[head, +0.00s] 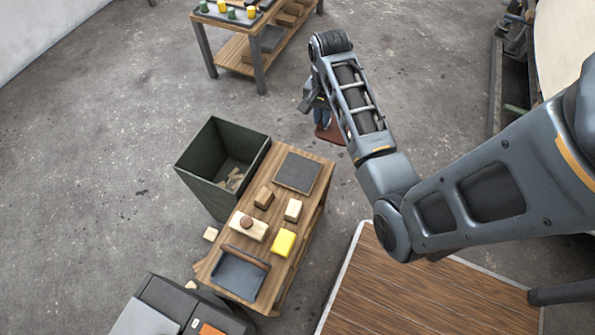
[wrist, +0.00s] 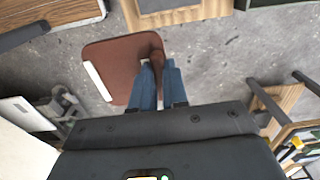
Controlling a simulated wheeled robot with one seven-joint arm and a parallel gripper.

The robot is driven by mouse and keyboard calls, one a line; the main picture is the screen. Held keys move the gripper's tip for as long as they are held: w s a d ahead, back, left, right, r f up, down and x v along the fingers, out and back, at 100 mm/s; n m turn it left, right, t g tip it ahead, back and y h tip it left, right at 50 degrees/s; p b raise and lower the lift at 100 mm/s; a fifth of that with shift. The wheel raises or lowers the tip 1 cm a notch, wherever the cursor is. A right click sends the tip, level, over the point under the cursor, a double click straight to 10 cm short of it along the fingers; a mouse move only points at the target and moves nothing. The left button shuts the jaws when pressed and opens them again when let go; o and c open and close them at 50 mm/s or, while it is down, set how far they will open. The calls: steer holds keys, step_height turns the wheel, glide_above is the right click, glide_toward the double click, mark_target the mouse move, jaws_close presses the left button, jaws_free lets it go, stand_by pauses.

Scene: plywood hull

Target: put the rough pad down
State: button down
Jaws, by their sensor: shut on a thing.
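The rough pad appears to be the flat reddish-brown pad (wrist: 112,70) with rounded corners, a pale strip along one edge and a brown handle. My gripper (wrist: 157,72) is shut on the handle, its blue fingers on either side. In the head view the pad (head: 328,135) shows partly below my gripper (head: 321,112), with my arm hiding the rest. It hangs over the grey floor, beyond the far right end of the wooden bench (head: 262,195).
The bench carries a dark square mat (head: 298,172), several small blocks, a yellow block (head: 283,242) and a grey tray-like piece (head: 239,274). A green bin (head: 205,180) stands left of it. A slatted brown platform (head: 420,295) lies right. Another bench (head: 235,52) stands behind.

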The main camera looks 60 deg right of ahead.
steer(key=w+a+f, duration=0.2)
steer(key=a, duration=0.1)
steer(key=w+a+f+b, duration=0.1)
steer(key=w+a+f, duration=0.1)
steer(key=a+f, duration=0.1)
steer(key=w+a+f, duration=0.2)
steer(key=a, duration=0.2)
steer(key=shift+f, duration=0.25)
steer(key=shift+w+f+b, duration=0.1)
steer(key=shift+f+b, duration=0.6)
steer(key=shift+f, duration=1.3)
steer(key=shift+f, duration=0.1)
steer(key=c, duration=1.1)
jaws_free()
steer(key=shift+c, duration=0.2)
step_height(320, 180, up, 12)
steer(key=p, duration=0.2)
steer(key=shift+p, duration=0.3)
